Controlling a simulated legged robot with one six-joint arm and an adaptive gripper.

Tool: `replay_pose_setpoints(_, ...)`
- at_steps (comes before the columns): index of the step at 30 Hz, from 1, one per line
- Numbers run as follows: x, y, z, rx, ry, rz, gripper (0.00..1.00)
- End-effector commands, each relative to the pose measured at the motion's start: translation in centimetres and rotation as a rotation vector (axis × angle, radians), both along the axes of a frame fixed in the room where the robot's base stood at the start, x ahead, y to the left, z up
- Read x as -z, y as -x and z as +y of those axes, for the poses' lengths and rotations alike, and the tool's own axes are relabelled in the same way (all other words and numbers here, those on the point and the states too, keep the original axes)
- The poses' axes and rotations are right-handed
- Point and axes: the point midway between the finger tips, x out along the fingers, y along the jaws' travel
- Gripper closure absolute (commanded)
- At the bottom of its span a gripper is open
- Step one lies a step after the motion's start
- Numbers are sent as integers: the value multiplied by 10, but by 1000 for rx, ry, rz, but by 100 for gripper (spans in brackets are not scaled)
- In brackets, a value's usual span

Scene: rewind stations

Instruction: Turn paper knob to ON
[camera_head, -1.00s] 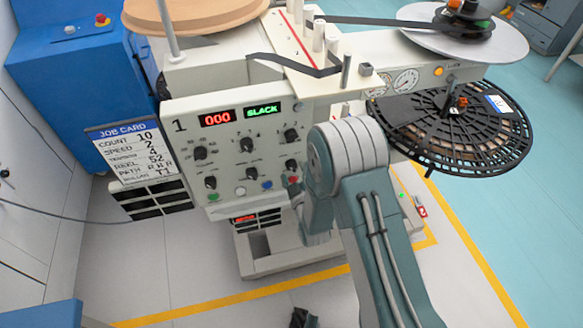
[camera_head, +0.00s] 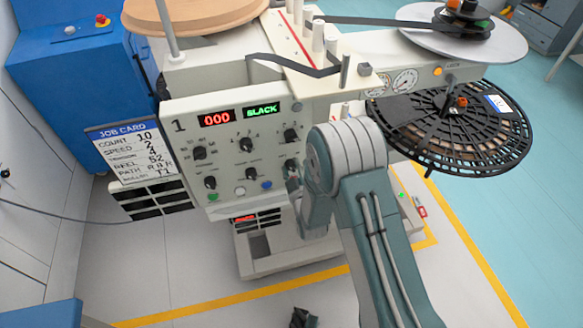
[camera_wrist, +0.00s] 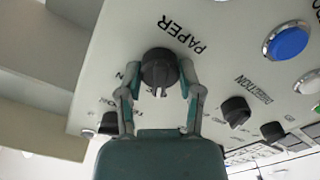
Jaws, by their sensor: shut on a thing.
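The paper knob (camera_wrist: 159,66) is a black round knob on the pale control panel (camera_wrist: 110,50), beside the upside-down word PAPER in the wrist view. My gripper (camera_wrist: 158,74) is shut on it, one finger at each side. A small pointer shows at the knob's lower edge. The small labels near it are partly hidden by the fingers, so I cannot tell which setting it points to. In the head view my arm reaches the lower right of the panel (camera_head: 225,160) and hides most of my gripper.
A partition knob (camera_wrist: 236,110) and a blue button (camera_wrist: 288,42) sit nearby. In the head view, displays read 000 (camera_head: 216,118) and SLACK (camera_head: 262,111). A job card (camera_head: 127,152) stands left of the panel. A black reel (camera_head: 450,130) sits at right.

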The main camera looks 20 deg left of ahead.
Motion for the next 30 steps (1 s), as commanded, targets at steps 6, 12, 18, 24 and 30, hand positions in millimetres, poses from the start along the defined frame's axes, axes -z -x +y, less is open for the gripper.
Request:
replay_pose_setpoints(6, 2, 1, 1, -4, -74, 51, 100)
replay_pose_setpoints(12, 2, 1, 1, -4, -207, 134, 100)
replay_pose_setpoints(18, 2, 1, 0, -4, -368, 234, 100)
replay_pose_setpoints(24, 2, 1, 0, -3, -528, 332, 100)
replay_pose_setpoints(30, 2, 0, -1, -2, -671, 420, 100)
